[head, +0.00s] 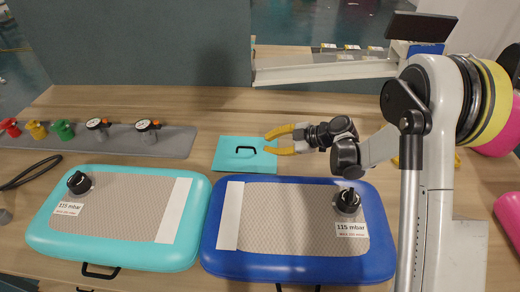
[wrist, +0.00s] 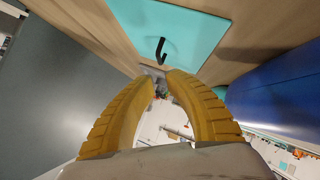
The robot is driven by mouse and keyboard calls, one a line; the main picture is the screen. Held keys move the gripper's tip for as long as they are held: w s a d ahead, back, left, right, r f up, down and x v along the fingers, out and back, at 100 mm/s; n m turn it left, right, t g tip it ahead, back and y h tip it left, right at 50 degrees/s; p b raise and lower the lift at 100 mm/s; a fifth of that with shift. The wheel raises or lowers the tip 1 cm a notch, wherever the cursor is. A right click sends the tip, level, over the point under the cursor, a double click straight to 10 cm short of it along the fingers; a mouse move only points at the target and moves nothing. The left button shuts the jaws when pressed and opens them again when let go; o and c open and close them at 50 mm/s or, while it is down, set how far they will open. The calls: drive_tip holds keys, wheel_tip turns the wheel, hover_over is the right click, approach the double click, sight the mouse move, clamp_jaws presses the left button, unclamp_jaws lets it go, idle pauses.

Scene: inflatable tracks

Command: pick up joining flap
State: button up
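The joining flap is a flat turquoise square panel (head: 228,160) with a black handle (head: 246,149), lying on the wooden table behind the two inflatable tracks. My gripper (head: 267,144) has yellow fingers and points left over the panel's right part, its tips just right of the handle. The fingers are apart and nothing shows between them. In the wrist view, the flap (wrist: 200,38) and its handle (wrist: 160,50) are just beyond the fingertips (wrist: 160,76), with no visible contact. The gripper's height above the flap is hard to tell.
A turquoise track (head: 120,240) and a blue track (head: 290,258) lie side by side in front. A grey strip (head: 180,145) with several coloured fittings is at left, near a black cable (head: 30,172). A grey panel (head: 140,45) stands behind.

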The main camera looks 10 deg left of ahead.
sight(246, 148)
drive_tip(key=shift+w+f, duration=0.15)
drive_tip(key=shift+f, duration=0.15)
drive_tip(key=shift+a+f, duration=0.2)
drive_tip(key=shift+a, duration=0.1)
drive_tip(key=b+x, duration=0.3)
drive_tip(key=x, duration=0.7)
drive_tip(key=shift+w, duration=0.15)
clamp_jaws()
drive_tip(key=shift+r, duration=0.1)
